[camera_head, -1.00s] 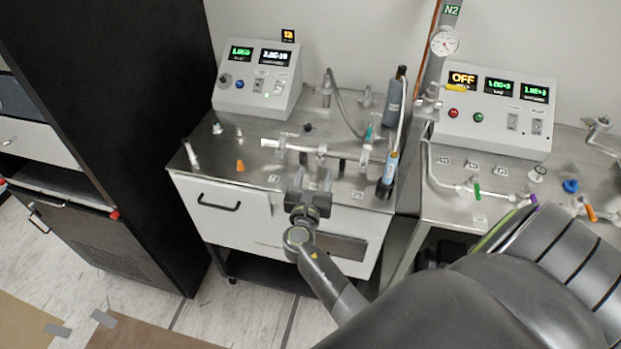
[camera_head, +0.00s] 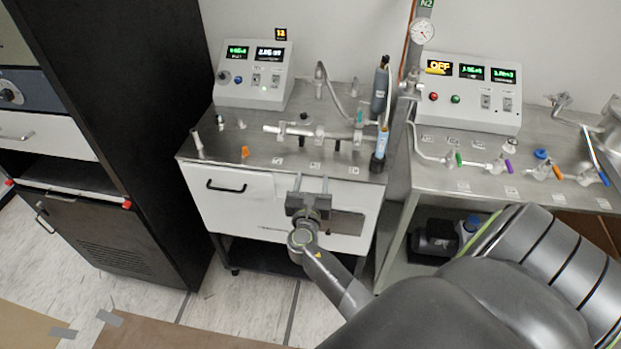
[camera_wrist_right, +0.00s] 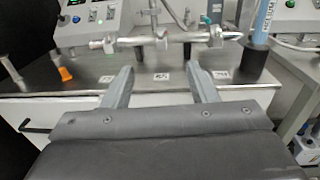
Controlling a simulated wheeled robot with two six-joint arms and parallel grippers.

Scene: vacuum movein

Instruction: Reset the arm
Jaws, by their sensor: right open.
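My right gripper (camera_head: 312,182) is open and empty in the head view, in front of the left bench's front edge. In the right wrist view its two fingers (camera_wrist_right: 160,88) stand well apart, with the bench front between and beyond them. The right arm reaches up from the lower right of the head view. My left gripper is not in view.
A control box with lit displays (camera_head: 253,75) stands at the back of the left bench. A blue-labelled cylinder (camera_head: 381,145) stands at its right end. A second bench (camera_head: 440,180) with an "OFF" box (camera_head: 465,95) is to the right. A black cabinet (camera_head: 125,120) stands left.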

